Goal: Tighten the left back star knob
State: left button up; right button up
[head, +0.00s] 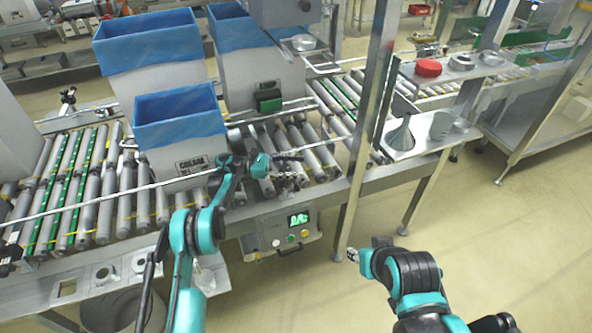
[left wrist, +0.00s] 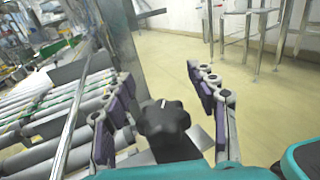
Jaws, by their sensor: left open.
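A black star knob (left wrist: 163,124) shows in the left wrist view, low in the middle, with a pale mark on its top. My left gripper (left wrist: 162,98) is open, with one finger to each side of the knob; no contact shows. In the head view my left gripper (head: 290,172) is over the front edge of the roller conveyor, and I cannot pick out the knob there. My right gripper (head: 352,255) is over the floor, right of the control box, away from the knob; its jaws are too small to read.
A box with a blue liner (head: 180,118) stands on the roller conveyor (head: 100,215), left of my left gripper. A metal post (head: 370,110) rises to its right. A control box (head: 285,228) hangs below the conveyor edge.

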pick_arm(q)
notch_tip(320, 180, up, 8)
jog(key=shift+r, duration=0.25)
